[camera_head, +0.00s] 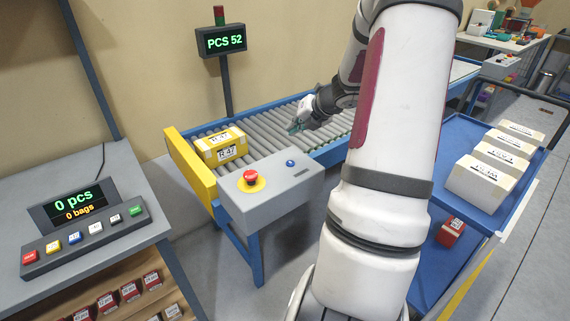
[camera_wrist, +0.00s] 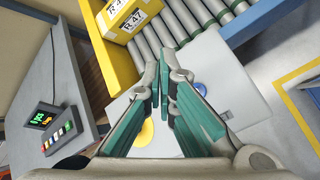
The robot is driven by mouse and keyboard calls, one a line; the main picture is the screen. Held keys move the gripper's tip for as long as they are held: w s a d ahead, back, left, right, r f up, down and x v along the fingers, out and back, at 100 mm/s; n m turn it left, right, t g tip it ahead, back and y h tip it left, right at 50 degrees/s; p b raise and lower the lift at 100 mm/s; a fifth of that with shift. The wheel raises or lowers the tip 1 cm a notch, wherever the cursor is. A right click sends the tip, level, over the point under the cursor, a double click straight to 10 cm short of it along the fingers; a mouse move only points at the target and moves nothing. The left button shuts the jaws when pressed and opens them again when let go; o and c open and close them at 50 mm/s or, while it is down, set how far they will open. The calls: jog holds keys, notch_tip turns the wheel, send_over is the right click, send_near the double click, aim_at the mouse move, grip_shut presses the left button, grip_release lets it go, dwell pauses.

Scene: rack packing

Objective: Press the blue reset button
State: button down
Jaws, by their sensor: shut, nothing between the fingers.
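The blue button (camera_head: 290,163) sits on top of a light grey control box (camera_head: 262,199) at the front of the roller conveyor. In the wrist view the blue button (camera_wrist: 200,88) shows just right of my fingers, on the pale top of the box. My gripper (camera_head: 297,126) is above the conveyor rollers in the head view, behind the box. In the wrist view my gripper (camera_wrist: 166,80) has its teal-padded fingers together and empty, apart from the button. A red emergency stop button (camera_head: 250,178) on a yellow base is on the same box.
A yellow box labelled R-47 (camera_head: 221,147) rests on the conveyor (camera_head: 262,130) against its yellow end plate (camera_head: 191,168). A display reading PCS 52 (camera_head: 221,41) stands behind. A counter panel (camera_head: 84,232) is on the left bench. A blue cart (camera_head: 463,165) with white boxes is at right.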

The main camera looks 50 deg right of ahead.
jog(key=b, duration=0.8)
send_over(293, 161)
jog(key=f, duration=0.8)
jog(key=shift+a, duration=0.2)
jog(key=shift+f, duration=0.4)
dwell(0.4)
jog(key=shift+f+b, duration=0.4)
jog(key=shift+f, duration=0.4)
dwell(0.6)
jog(key=shift+r, duration=0.1)
jog(key=shift+r+p, duration=0.6)
jog(key=shift+r, duration=0.15)
jog(key=shift+r, duration=0.1)
